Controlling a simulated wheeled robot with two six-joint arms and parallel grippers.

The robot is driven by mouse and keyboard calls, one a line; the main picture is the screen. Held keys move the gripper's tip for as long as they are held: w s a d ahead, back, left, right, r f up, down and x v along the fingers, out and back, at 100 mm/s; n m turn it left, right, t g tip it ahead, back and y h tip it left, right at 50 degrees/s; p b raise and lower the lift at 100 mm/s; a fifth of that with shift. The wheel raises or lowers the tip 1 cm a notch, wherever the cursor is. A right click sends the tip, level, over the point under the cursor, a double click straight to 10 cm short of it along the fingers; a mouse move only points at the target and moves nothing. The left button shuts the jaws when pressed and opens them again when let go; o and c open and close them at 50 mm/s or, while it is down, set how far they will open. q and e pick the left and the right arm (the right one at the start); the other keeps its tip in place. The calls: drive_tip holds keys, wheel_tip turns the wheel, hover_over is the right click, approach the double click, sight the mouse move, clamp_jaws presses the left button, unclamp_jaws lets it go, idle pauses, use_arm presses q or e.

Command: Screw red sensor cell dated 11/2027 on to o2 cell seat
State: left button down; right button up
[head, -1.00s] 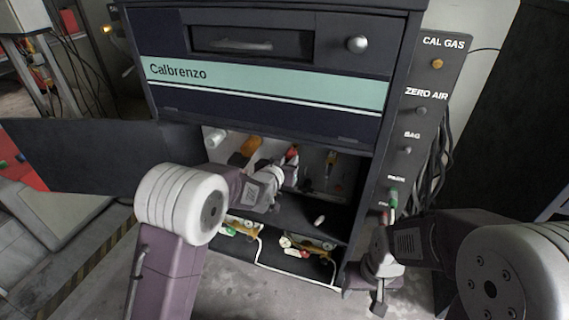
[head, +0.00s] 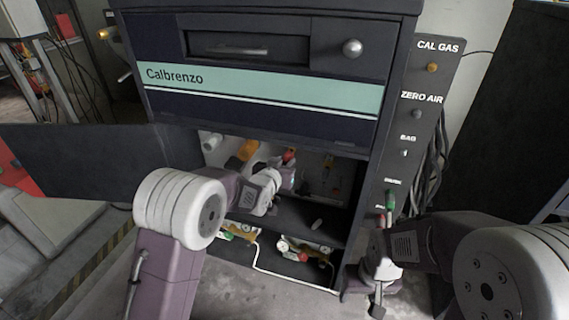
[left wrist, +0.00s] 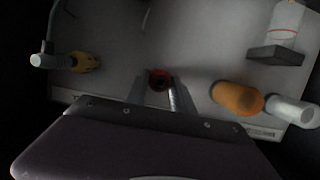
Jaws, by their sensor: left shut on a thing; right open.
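My left gripper (head: 285,176) reaches into the open lower bay of the Calbrenzo cabinet. It is shut on a red cell (head: 289,155), which shows between the fingertips in the left wrist view (left wrist: 159,80). The fingers hide part of the cell, and no date can be read on it. I cannot make out the O2 cell seat or whether the cell touches it. A yellow fitting with a white tip (left wrist: 82,62) is at the left of the wrist view. My right gripper (head: 377,292) is open and empty in front of the cabinet's lower right side.
An orange cylinder (left wrist: 237,97) and a white cylinder (left wrist: 292,111) are beside the left gripper. The open door (head: 95,160) stands at left. The port panel (head: 412,150) and hoses are at right.

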use_arm(q)
drive_tip(key=shift+w+d, duration=0.25)
drive_tip(key=shift+w, duration=0.45)
idle(1.1)
